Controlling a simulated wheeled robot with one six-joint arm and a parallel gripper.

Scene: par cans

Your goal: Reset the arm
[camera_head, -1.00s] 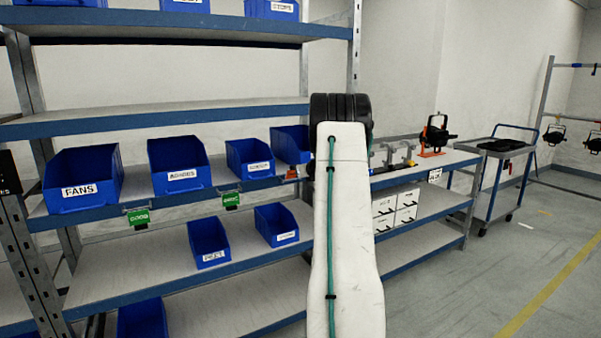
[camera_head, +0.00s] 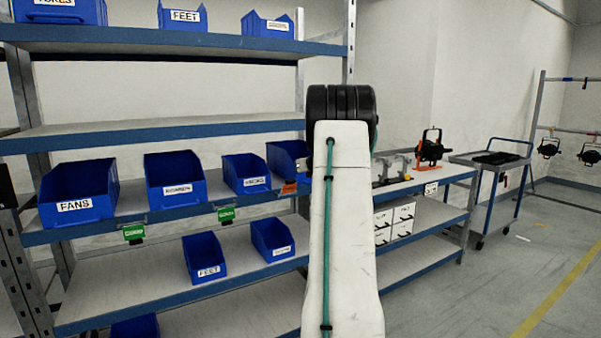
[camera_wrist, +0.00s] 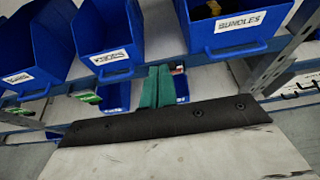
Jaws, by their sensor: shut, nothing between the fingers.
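My arm (camera_head: 340,230), white with a teal cable and a black joint at its top, stands upright in the middle of the head view. My gripper is hidden in that view. In the wrist view, my gripper (camera_wrist: 157,88) shows two green fingers close together, shut and empty, beyond a black bar with bolts. The fingers show in front of the shelf edge, below the blue bins. I cannot tell whether they touch anything.
A shelf rack (camera_head: 150,225) holds several blue bins, including the FANS bin (camera_head: 78,195). The BUNDLES bin (camera_wrist: 235,25) is near my gripper in the wrist view. A workbench (camera_head: 425,185) and a cart (camera_head: 492,165) stand right. Floor (camera_head: 480,290) at the right is clear.

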